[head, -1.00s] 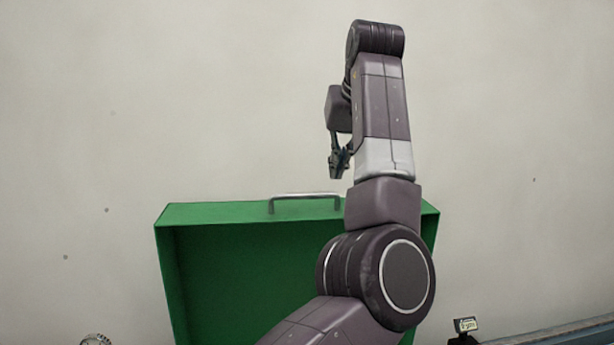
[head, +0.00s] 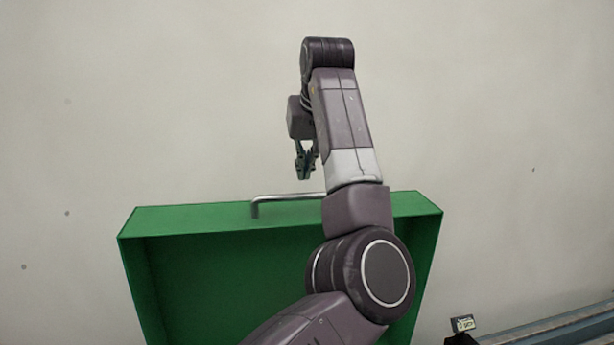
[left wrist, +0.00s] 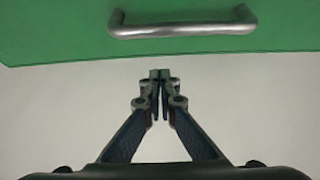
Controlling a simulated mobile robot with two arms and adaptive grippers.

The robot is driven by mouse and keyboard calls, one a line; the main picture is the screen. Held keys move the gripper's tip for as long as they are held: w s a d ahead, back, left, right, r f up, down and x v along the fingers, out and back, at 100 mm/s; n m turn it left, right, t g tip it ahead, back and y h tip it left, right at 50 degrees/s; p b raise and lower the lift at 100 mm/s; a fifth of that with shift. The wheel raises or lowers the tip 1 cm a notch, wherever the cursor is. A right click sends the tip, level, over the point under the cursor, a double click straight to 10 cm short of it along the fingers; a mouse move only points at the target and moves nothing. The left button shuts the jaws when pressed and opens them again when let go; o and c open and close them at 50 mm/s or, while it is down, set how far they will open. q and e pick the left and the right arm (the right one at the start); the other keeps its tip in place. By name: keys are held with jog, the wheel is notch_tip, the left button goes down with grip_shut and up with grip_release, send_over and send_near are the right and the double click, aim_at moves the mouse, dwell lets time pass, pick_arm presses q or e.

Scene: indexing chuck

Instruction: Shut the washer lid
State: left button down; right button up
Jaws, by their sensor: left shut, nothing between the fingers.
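The washer lid (head: 150,222) is a green, box-like cover that stands raised, its hollow inside facing me in the head view. A metal bar handle (head: 290,197) sits on its top edge, partly hidden behind my left arm. My left gripper (head: 306,172) is shut and empty, pointing down above the handle in the head view. In the left wrist view the fingertips (left wrist: 160,75) are together, just off the lid's edge, with the handle (left wrist: 182,30) beyond them and apart from them. My right gripper is not in view.
A plain pale wall fills the background. A small dark device with a label (head: 462,325) and a grey rail-like edge (head: 560,328) lie at the lower right. The space above and left of the lid is clear.

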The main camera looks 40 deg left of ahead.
aim_at(307, 194)
pick_arm(q)
jog(key=shift+x, duration=0.8)
jog(key=shift+s+d+f, duration=0.15)
jog(key=shift+d+f, duration=0.1)
jog(key=s+d, duration=0.1)
jog(key=s+d+p, duration=0.1)
jog(key=shift+d+f, duration=0.2)
jog(key=shift+d, duration=0.1)
jog(key=shift+f, duration=0.15)
jog(key=shift+a+f, duration=0.1)
jog(key=shift+a, duration=0.05)
